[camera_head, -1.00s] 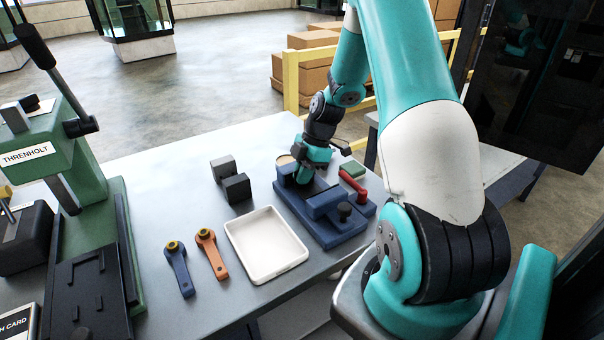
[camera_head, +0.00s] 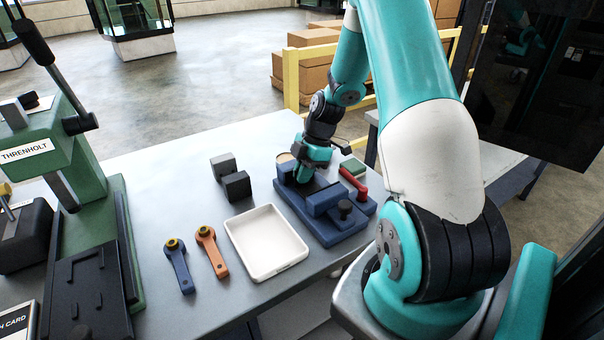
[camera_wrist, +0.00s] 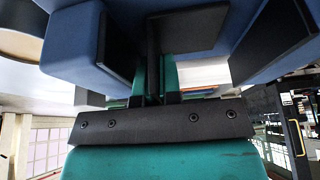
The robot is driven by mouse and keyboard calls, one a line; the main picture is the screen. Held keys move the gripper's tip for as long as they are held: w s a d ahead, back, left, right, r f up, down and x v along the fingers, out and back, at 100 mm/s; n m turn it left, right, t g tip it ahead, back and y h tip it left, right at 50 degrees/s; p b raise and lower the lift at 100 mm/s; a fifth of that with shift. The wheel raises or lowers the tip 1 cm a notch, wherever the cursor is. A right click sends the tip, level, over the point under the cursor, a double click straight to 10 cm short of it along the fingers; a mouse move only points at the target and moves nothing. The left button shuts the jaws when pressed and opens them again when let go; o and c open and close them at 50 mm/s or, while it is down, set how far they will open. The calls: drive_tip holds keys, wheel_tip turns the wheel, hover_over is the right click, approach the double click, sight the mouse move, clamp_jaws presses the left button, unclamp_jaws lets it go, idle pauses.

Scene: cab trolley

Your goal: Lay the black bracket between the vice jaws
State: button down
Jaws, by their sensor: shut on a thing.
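The blue vice (camera_head: 340,233) stands on the table in the head view. In the wrist view its two blue jaw blocks rise on either side, with a dark pad on the left jaw (camera_wrist: 99,38) and another on the right jaw (camera_wrist: 272,38). My gripper (camera_head: 302,178) is low at the vice's jaw gap. In the wrist view my gripper (camera_wrist: 154,82) is shut on the black bracket (camera_wrist: 188,30), which lies between the jaws with visible room on both sides. Whether the bracket touches the vice bed is unclear. My gripper mostly hides it in the head view.
A white tray (camera_head: 267,243), an orange lever (camera_head: 213,255), a blue lever (camera_head: 181,268) and dark blocks (camera_head: 236,186) sit left of the vice. A red-handled item (camera_head: 353,183) is close on its right. A green press (camera_head: 115,230) stands far left.

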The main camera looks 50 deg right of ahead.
drive_tip(key=c, duration=1.2)
unclamp_jaws()
drive_tip(key=shift+w, duration=0.1)
drive_tip(key=shift+d+r, duration=0.1)
drive_tip(key=shift+r, duration=0.05)
